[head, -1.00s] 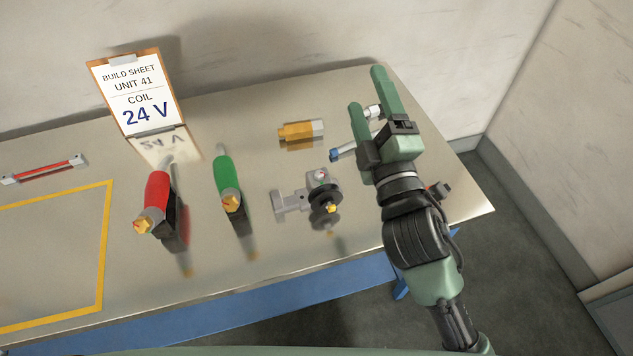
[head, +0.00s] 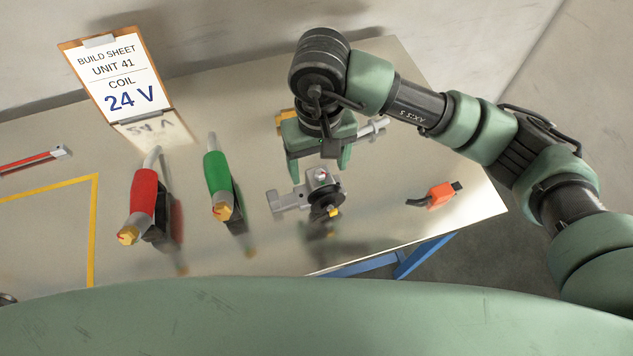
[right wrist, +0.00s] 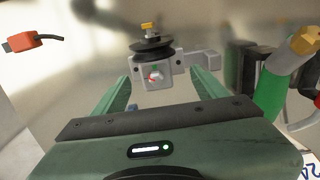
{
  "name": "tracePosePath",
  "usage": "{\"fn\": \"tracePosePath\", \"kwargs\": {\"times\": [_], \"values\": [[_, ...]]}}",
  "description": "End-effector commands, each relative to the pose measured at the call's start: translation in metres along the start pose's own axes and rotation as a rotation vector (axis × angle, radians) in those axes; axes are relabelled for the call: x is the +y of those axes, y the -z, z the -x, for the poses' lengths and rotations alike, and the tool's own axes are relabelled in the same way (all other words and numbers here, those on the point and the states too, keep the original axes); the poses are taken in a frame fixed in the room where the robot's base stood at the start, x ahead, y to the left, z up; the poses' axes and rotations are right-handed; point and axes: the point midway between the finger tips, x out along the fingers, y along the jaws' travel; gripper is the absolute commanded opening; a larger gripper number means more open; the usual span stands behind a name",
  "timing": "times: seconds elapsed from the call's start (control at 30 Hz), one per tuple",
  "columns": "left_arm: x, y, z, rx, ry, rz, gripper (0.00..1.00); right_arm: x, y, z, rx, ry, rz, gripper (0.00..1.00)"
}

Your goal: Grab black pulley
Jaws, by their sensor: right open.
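The black pulley (head: 325,206) is a dark disc on a grey metal bracket (head: 290,200) on the bench, with a yellow tip at its front. In the right wrist view the pulley (right wrist: 153,47) shows beyond the fingers, with the grey block (right wrist: 153,75) between the fingertips and the pulley. My right gripper (head: 319,162) is open and empty, pointing down just behind the bracket in the head view. Its two fingers also show in the right wrist view (right wrist: 160,88). My left gripper is out of view.
A green-handled tool (head: 219,185) and a red-handled tool (head: 143,205) stand left of the bracket. An orange connector (head: 440,195) lies to the right. A yellow part (head: 283,117) is mostly hidden behind my right gripper. A build sheet (head: 118,80) stands at the back.

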Motion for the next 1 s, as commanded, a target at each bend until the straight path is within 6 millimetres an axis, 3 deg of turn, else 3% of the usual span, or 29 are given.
{"fn": "tracePosePath", "kwargs": {"times": [0.53,0.83,1.0], "values": [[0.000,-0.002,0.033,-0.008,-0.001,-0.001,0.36,0.009,0.002,-0.067,-0.006,-0.003,-0.001,0.73],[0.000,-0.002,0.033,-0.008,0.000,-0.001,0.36,0.009,0.003,-0.073,-0.001,-0.003,0.001,0.73],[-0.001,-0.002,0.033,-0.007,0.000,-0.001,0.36,0.009,0.003,-0.073,-0.001,-0.003,0.001,0.25]]}}
